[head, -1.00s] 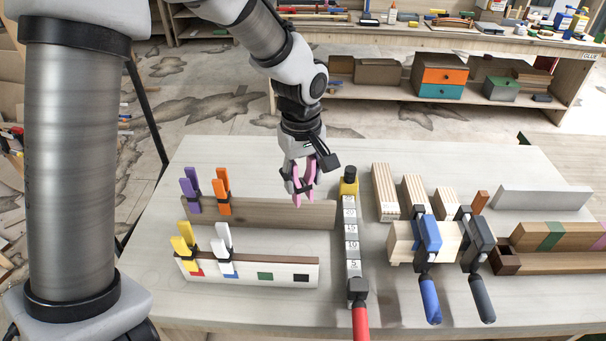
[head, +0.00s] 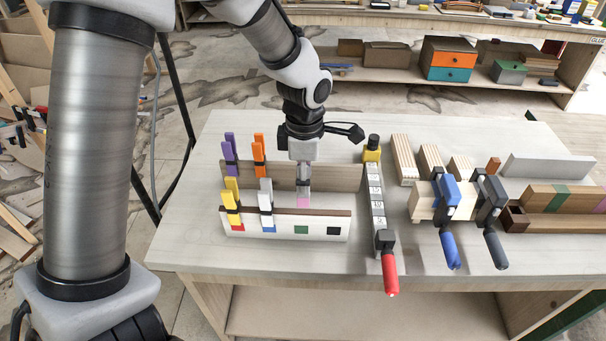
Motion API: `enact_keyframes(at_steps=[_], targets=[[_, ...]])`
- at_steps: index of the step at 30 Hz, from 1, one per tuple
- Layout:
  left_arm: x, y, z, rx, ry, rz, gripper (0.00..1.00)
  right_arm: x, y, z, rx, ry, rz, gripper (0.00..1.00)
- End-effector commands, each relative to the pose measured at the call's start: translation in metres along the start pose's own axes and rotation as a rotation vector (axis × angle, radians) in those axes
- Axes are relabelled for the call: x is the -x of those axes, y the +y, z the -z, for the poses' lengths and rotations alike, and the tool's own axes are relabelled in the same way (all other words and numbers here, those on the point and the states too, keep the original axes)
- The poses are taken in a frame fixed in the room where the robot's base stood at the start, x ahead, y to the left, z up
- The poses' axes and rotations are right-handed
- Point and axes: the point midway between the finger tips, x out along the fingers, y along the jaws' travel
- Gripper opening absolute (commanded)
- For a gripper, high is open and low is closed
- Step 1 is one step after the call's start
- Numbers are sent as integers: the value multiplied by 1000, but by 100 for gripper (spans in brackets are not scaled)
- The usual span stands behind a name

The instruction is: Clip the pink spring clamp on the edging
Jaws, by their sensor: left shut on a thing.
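The pink spring clamp (head: 303,201) hangs below my left gripper (head: 304,182), which is shut on it. The clamp is seen narrow side on, at the brown edging (head: 328,212) along the top of the white front board (head: 270,231). My right gripper is out of view.
Purple (head: 230,155) and orange (head: 259,155) clamps stand on the brown rear board (head: 342,176), close to my gripper. A red-handled bar clamp (head: 376,200) lies just right. Blue (head: 447,215) and black (head: 490,215) clamps and wood blocks fill the right side.

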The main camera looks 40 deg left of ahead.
Motion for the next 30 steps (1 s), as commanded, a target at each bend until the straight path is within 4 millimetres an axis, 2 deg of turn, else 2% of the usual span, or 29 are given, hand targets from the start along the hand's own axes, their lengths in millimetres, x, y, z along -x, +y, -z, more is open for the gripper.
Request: enact_keyframes(at_steps=[8, 30], targets=[[-22, 0, 0, 0, 0, 1, 1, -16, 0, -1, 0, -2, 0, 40], [-21, -4, 2, -1, 0, 0, 1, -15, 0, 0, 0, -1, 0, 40]])
